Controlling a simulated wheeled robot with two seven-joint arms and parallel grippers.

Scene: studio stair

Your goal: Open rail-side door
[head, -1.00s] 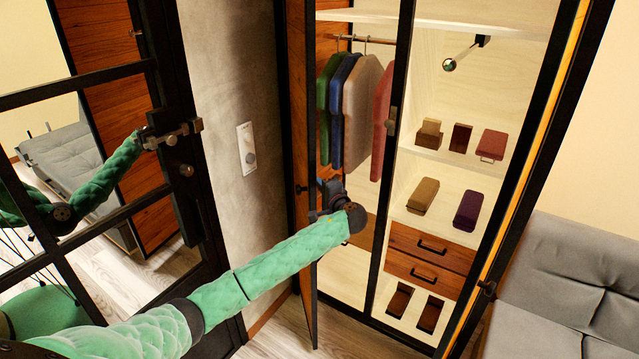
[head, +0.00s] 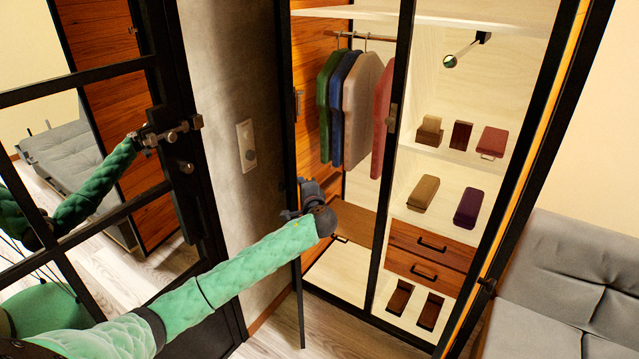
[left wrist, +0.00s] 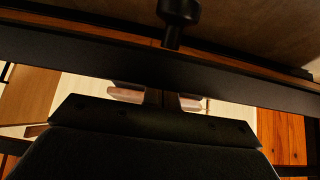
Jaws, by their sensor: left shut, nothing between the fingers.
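The rail-side door of the wardrobe stands open at the wardrobe's left side. It is seen nearly edge-on, and its dark lower edge (head: 300,310) shows below my arm. My left gripper (head: 308,193) is shut and empty, close to the door's edge at mid-height; I cannot tell whether it touches. In the left wrist view a long dark bar (left wrist: 80,52) crosses in front of the gripper, with a dark round-headed post (left wrist: 180,12) above it. My right gripper is not in view.
Inside the wardrobe are hanging clothes (head: 350,105), drawers (head: 432,245) and several boxes on shelves. A grey sofa (head: 580,290) stands at the right. A black-framed glass door (head: 195,210) with reflections is at the left, beside a grey wall (head: 225,70).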

